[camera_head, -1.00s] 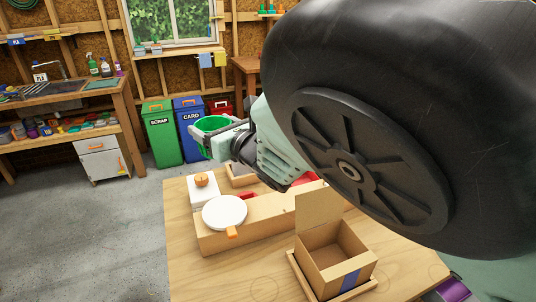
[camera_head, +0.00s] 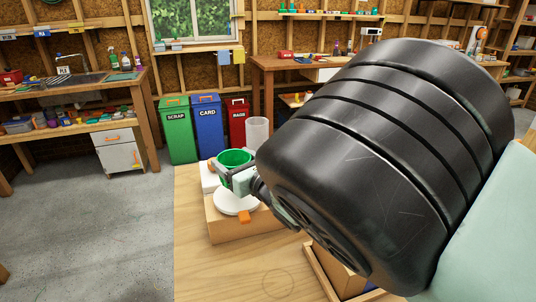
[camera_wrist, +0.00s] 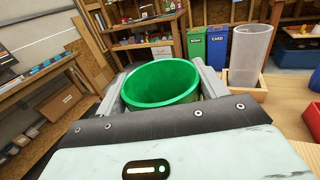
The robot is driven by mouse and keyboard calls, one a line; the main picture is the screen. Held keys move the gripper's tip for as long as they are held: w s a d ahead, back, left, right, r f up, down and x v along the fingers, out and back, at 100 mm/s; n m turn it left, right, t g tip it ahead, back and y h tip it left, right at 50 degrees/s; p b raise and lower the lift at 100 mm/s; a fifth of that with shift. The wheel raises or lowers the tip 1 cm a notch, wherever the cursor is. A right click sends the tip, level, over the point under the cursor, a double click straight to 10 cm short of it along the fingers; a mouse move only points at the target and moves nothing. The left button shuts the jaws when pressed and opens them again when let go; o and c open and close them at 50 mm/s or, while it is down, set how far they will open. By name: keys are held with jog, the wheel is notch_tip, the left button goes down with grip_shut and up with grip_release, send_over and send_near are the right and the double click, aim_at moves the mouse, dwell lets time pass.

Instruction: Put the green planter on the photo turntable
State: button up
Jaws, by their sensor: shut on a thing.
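The green planter (camera_head: 236,157) is a round, open-topped pot held upright between the two fingers of my gripper (camera_head: 234,174). In the wrist view the planter (camera_wrist: 160,84) fills the space between the grey fingers, its inside empty. The photo turntable (camera_head: 229,205) is a white disc with an orange tab, on a cardboard-coloured block. In the head view the planter appears above and slightly behind the disc's middle; my gripper hides part of the disc. I cannot tell whether the planter's base touches it.
A clear cylinder (camera_head: 257,134) stands behind the planter, in a wooden tray in the wrist view. A white box (camera_head: 209,181) sits left of the turntable. The front left of the wooden tabletop (camera_head: 215,270) is clear.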

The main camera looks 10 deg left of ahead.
jog(key=shift+f+p, duration=0.3)
jog(key=shift+f, duration=1.55)
jog(key=o, duration=1)
jog(key=shift+f, duration=0.1)
jog(key=shift+d, duration=0.1)
jog(key=b+v, duration=0.2)
jog(key=v, duration=1)
